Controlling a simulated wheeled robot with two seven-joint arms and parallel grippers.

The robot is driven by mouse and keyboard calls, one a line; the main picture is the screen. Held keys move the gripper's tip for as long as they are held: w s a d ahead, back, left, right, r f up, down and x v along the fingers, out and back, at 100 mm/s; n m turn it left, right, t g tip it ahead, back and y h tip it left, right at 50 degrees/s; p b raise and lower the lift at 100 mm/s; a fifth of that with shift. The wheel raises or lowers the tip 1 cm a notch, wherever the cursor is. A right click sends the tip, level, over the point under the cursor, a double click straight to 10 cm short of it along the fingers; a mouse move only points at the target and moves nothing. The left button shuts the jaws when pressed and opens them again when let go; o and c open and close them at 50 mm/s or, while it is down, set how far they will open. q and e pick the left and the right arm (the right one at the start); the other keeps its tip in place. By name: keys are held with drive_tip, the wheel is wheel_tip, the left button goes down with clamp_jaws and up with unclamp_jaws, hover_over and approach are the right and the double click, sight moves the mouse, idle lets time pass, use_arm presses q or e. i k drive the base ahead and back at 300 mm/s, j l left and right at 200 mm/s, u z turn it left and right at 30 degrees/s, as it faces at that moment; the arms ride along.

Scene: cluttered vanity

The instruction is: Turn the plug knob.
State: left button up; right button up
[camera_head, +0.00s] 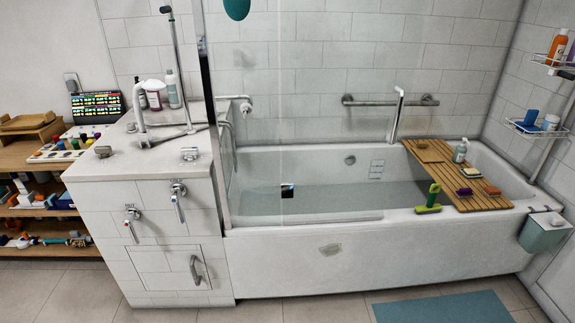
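No part is clearly marked as the plug knob, so I cannot tell for certain which one it is. A small round metal fitting (349,160) sits on the far inner wall of the bathtub (290,262). Two low metal knobs stand on the tiled counter, a left knob (102,151) and a right knob (190,154). Two lever valves are on the counter's front, an upper right valve (178,191) and a lower left valve (131,213), with small labels above. Neither of my grippers is in view.
A glass screen (300,100) stands along the tub's left part. A wooden bath tray (470,190) with several items crosses the tub's right end. A cluttered shelf (40,160) stands at left. A teal mat (440,310) lies on the floor, which is otherwise clear in front.

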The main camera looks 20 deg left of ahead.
sight(104, 151)
drive_tip(key=j+u, duration=0.1)
drive_tip(key=j, duration=0.75)
drive_tip(key=i+j, duration=0.15)
drive_tip(key=j, duration=0.65)
drive_tip(key=u, duration=0.05)
